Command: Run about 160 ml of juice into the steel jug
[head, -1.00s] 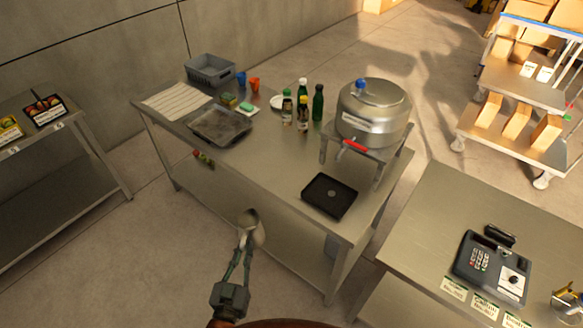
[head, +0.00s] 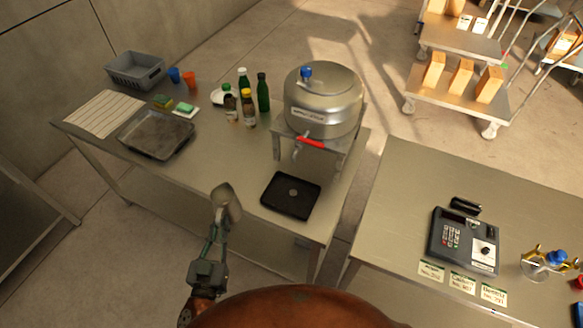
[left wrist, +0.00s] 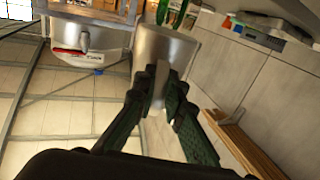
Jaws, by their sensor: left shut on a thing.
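My left gripper (head: 216,228) is shut on the steel jug (head: 227,203), at the front edge of the steel table. In the left wrist view the jug (left wrist: 164,55) sits between the fingers of the gripper (left wrist: 158,88). The steel juice tank (head: 322,100) stands on a raised stand, with a blue knob on its lid and a white label. Its tap has a red handle (head: 311,143). A black drip tray (head: 291,196) lies below the tap, to the right of the jug. My right gripper is not in view.
Several bottles (head: 248,108) stand left of the tank. A grey tray (head: 156,135), a grey crate (head: 135,70) and two cups are farther left. A second table (head: 390,215) at right holds a keypad device (head: 464,241). The table between the jug and bottles is clear.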

